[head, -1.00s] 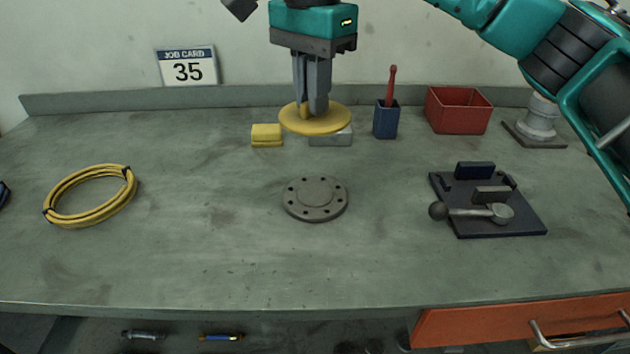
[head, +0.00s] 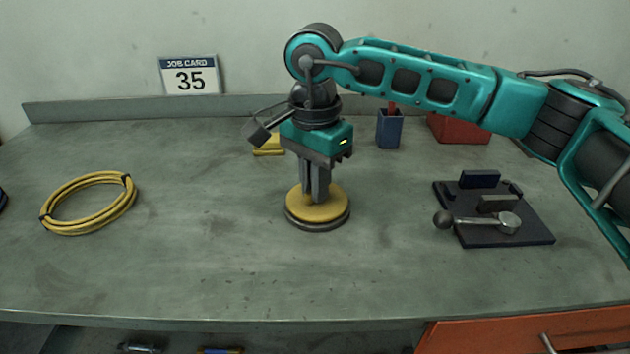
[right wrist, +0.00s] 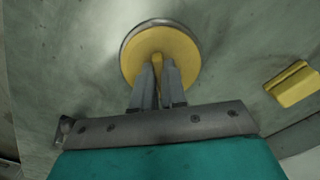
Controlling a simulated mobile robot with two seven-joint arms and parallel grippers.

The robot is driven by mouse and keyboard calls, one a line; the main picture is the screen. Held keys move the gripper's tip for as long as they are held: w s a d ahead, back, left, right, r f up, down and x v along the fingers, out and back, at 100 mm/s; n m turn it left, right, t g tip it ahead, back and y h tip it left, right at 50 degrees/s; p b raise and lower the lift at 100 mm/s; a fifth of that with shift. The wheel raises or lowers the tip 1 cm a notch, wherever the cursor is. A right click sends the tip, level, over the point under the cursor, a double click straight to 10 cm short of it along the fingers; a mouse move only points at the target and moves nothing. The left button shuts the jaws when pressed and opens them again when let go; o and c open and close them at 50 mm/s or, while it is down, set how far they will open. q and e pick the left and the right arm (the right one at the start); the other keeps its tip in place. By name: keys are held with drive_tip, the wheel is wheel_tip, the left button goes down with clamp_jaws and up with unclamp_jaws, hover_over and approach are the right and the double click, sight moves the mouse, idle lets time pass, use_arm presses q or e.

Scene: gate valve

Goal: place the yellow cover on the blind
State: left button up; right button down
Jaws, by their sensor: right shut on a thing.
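The yellow cover (head: 328,206) is a flat disc with a raised grip in its middle. It lies over the grey blind flange (head: 318,229), whose rim shows below the cover's edge in the head view. In the right wrist view the yellow cover (right wrist: 178,78) hides nearly all of the blind, with a thin grey rim (right wrist: 133,37) showing at the upper left. My right gripper (head: 316,200) points down and is shut on the cover's grip; it also shows in the right wrist view (right wrist: 157,72). My left gripper is not in view.
A yellow hose coil (head: 88,203) lies at left. A dark clamp plate with a ball-ended lever (head: 490,222) lies at right. A yellow block (head: 268,147), blue holder (head: 389,130) and red bin (head: 458,128) stand behind. The table's front is clear.

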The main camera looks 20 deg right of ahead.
drive_tip(key=shift+f, duration=0.1)
drive_tip(key=c, duration=1.2)
unclamp_jaws()
drive_tip(key=shift+r, duration=0.3)
drive_tip(key=shift+r+p, duration=0.7)
drive_tip(key=shift+r, duration=5.15)
